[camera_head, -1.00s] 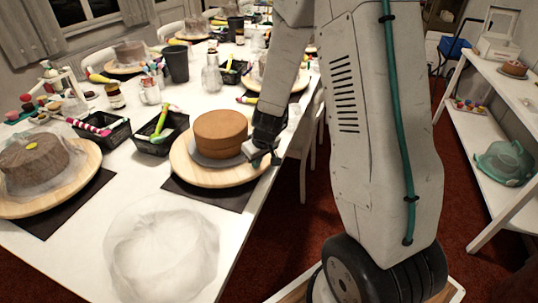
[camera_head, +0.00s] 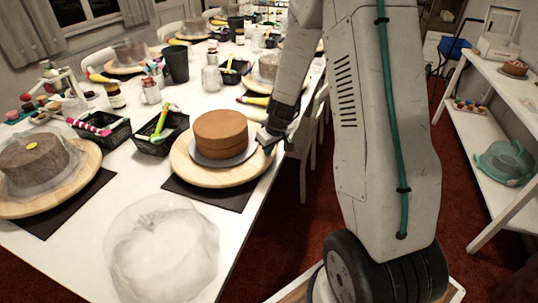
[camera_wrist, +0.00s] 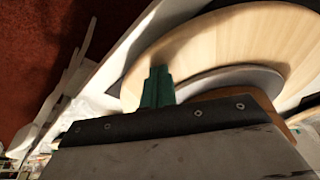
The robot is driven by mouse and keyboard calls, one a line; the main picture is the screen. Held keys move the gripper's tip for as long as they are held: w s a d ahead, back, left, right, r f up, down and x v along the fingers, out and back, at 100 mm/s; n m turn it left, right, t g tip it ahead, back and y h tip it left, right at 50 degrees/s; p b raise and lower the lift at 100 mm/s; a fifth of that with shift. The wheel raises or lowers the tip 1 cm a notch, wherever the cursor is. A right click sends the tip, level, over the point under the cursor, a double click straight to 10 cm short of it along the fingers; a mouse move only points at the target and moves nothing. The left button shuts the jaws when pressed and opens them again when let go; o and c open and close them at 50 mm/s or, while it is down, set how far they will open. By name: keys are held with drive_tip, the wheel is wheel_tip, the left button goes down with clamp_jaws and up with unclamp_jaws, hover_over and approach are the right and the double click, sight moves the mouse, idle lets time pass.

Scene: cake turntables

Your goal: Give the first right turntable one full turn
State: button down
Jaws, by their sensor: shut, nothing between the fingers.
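The first right turntable (camera_head: 210,178) is a round pale wooden disk on the near right part of the white table. A plain brown two-layer cake (camera_head: 221,133) stands on it on a grey plate (camera_head: 250,152). My gripper (camera_head: 268,147) is shut and empty at the disk's right rim. In the wrist view the green fingertips (camera_wrist: 157,88) are together over the wooden disk (camera_wrist: 215,42), close to its edge and beside the grey plate (camera_wrist: 222,84). I cannot tell whether they touch the wood. The gripper body hides part of the cake and disk.
A black mat (camera_head: 232,197) lies under the turntable. A clear plastic cover (camera_head: 162,250) lies in front. Another turntable (camera_head: 85,178) with a covered cake is at the left. Black baskets (camera_head: 152,146) stand behind. A white shelf (camera_head: 480,135) is at the right.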

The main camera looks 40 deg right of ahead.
drive_tip(key=shift+r, duration=1.4)
drive_tip(key=s+a, duration=0.1)
drive_tip(key=a, duration=0.2)
drive_tip(key=s+a, duration=0.3)
drive_tip(key=a, duration=0.2)
drive_tip(key=shift+s+a, duration=0.3)
drive_tip(key=shift+s, duration=0.1)
drive_tip(key=w+a, duration=0.1)
drive_tip(key=a, duration=0.2)
drive_tip(key=w+a, duration=0.1)
drive_tip(key=a, duration=0.2)
drive_tip(key=w+a, duration=0.1)
drive_tip(key=a, duration=0.2)
drive_tip(key=shift+a, duration=0.35)
drive_tip(key=shift+f, duration=0.15)
